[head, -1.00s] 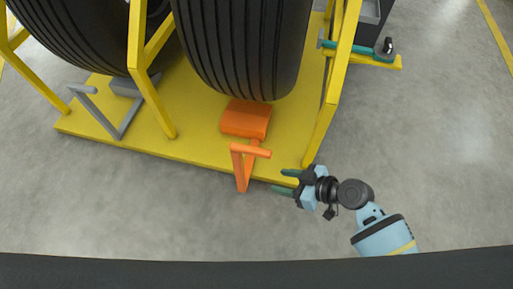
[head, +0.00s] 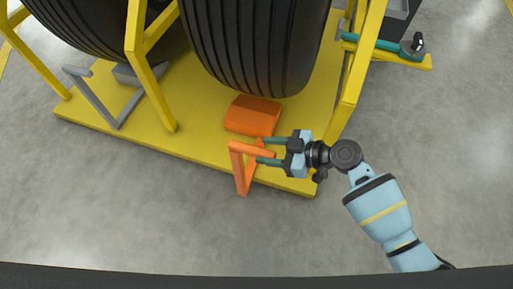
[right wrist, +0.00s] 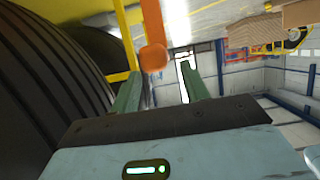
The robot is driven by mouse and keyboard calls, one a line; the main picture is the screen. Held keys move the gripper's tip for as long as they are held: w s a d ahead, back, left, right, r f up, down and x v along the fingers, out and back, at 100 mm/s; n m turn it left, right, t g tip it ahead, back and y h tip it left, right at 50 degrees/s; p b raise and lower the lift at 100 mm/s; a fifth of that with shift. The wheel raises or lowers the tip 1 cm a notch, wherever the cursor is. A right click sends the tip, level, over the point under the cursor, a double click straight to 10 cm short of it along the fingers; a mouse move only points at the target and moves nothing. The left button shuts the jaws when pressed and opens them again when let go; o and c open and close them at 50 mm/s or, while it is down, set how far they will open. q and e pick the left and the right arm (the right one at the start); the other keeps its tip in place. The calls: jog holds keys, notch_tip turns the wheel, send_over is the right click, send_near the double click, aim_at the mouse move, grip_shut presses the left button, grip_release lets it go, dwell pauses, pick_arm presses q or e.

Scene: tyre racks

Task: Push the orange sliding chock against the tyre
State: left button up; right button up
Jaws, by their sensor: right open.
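The orange chock (head: 252,116) sits on the yellow rack base in front of the middle tyre (head: 262,45). From above its back edge meets the tyre's outline; I cannot tell whether they touch. An orange handle frame (head: 240,168) sticks out from it over the base's front edge. My right gripper (head: 263,151) is open, with its fingers pointing left at the right end of the handle's crossbar. In the right wrist view the orange handle (right wrist: 153,56) shows just beyond and between the open fingertips (right wrist: 160,78), with the tyre (right wrist: 40,85) at left. My left gripper is not in view.
Yellow posts (head: 362,70) flank the tyre, one close behind my right gripper. A grey chock handle (head: 118,105) stands left, before a second tyre (head: 95,25). The grey floor in front is clear.

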aim_at(258, 150)
jog(key=shift+x, duration=1.95)
jog(key=shift+c, duration=0.3)
grip_shut()
